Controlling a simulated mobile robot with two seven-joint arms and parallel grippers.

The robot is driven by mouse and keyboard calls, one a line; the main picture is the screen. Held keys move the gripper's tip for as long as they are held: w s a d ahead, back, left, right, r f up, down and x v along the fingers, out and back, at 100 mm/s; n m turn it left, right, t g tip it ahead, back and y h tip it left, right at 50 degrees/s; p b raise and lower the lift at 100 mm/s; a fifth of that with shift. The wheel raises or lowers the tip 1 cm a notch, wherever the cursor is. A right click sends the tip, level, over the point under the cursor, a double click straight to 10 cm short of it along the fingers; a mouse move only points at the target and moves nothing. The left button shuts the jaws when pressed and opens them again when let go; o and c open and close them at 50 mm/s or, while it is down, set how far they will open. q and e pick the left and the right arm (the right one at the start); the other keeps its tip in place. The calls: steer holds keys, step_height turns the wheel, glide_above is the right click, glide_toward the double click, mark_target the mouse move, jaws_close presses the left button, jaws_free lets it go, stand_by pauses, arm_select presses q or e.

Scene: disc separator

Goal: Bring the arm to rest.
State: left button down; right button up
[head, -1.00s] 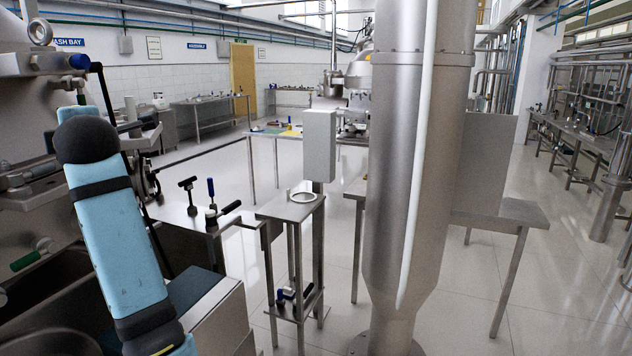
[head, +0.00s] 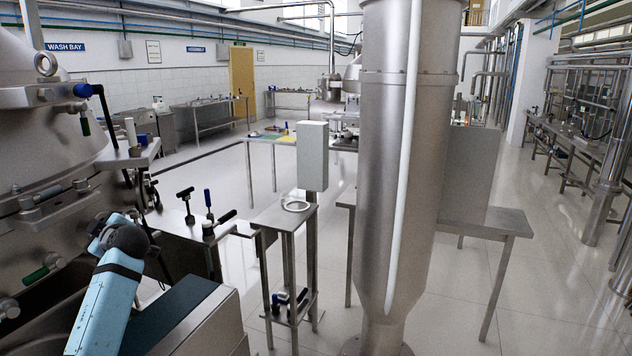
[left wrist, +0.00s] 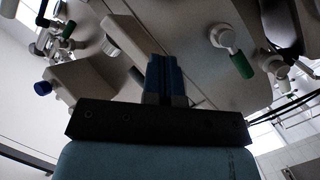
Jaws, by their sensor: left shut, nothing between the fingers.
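My left arm (head: 108,300), light blue with dark joints, comes in at the lower left of the head view, in front of the steel separator machine (head: 60,140). My left gripper shows in the left wrist view (left wrist: 166,68); its blue fingers are together with nothing between them. The machine's grey body (left wrist: 200,55) is beyond the fingers there. I cannot make out the gripper in the head view. My right gripper is in neither view.
A small steel stand (head: 283,215) with a white ring (head: 295,204) on it stands right of the arm. A bench with black-handled and blue-handled tools (head: 207,228) is nearer the machine. A large steel column (head: 400,180) stands in the middle.

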arm_select(q)
steer(key=s+a+f+m+g+p, duration=0.1)
steer(key=a+f+m+p, duration=0.15)
steer(key=a+f, duration=0.55)
steer(key=w+d+r+m+t+h+b, duration=0.1)
steer(key=w+d+m+t+h, duration=0.4)
steer(key=m, duration=0.4)
steer(key=w+d+r+m+t+h, duration=0.1)
steer(key=w+d+m+t+h, duration=0.25)
steer(key=d+m+h, duration=0.45)
steer(key=s+d+f+m, duration=0.1)
steer(key=s+d+f, duration=0.35)
steer(key=f, duration=0.25)
steer(key=s+d+f+m, duration=0.2)
steer(key=s+d+f, duration=0.1)
steer(key=s+f, duration=0.3)
steer(key=s+d+f+g+h, duration=0.1)
steer(key=s+d+f, duration=0.4)
steer(key=s, duration=0.8)
steer(key=s+d+f+g+h, duration=0.1)
steer(key=s+d+f, duration=0.5)
steer(key=s, duration=0.7)
steer(key=s+d+f+n+g+h, duration=0.1)
steer(key=s+d+f+g, duration=0.2)
steer(key=s, duration=1)
steer(key=d+f, duration=0.3)
steer(key=f, duration=0.1)
steer(key=shift+g, duration=0.35)
steer(key=shift+s, duration=0.1)
